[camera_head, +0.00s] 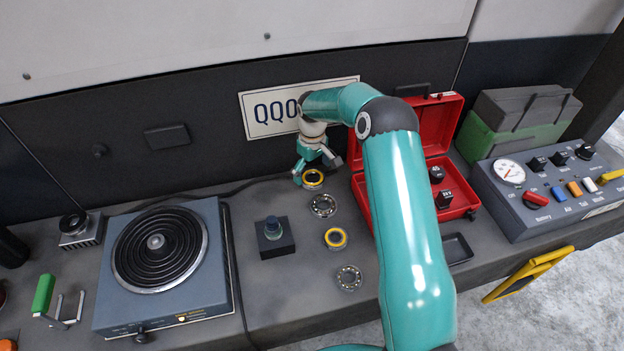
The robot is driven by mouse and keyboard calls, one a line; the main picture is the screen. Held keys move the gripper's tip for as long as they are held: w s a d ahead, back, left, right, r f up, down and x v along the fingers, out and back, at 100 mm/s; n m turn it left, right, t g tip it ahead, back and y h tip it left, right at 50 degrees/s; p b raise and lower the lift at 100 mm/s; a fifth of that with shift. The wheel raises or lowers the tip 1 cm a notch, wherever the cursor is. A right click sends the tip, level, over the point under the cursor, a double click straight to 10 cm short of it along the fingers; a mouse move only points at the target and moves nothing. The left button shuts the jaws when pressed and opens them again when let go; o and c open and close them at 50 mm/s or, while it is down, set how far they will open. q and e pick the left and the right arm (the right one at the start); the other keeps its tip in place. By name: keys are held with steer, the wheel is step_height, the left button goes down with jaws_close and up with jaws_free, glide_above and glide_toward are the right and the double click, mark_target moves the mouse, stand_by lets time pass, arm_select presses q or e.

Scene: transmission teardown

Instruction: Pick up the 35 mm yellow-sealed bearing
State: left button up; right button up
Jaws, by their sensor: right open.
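Two yellow-sealed bearings lie on the grey bench: a far one (313,179) and a nearer one (335,239). I cannot read a size on either. My right gripper (314,172) is open and points down at the far yellow-sealed bearing, its fingers close to the ring's far side. I cannot tell whether they touch it. Two plain steel bearings lie in the same row, one (323,206) between the yellow ones and one (349,278) nearest the front. My left gripper is not in view.
A red open case (362,196) with black sockets stands right of the row, partly behind my right arm. A small black block (275,243) and a blue hotplate-like unit (105,309) stand left. A control panel (520,222) is at the right. A wall rises behind.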

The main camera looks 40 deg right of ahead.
steer(key=shift+f, duration=0.9)
steer(key=shift+c, duration=0.3)
steer(key=c, duration=1.3)
steer(key=shift+c, duration=0.3)
steer(key=shift+w+r, duration=0.1)
steer(key=shift+r, duration=0.1)
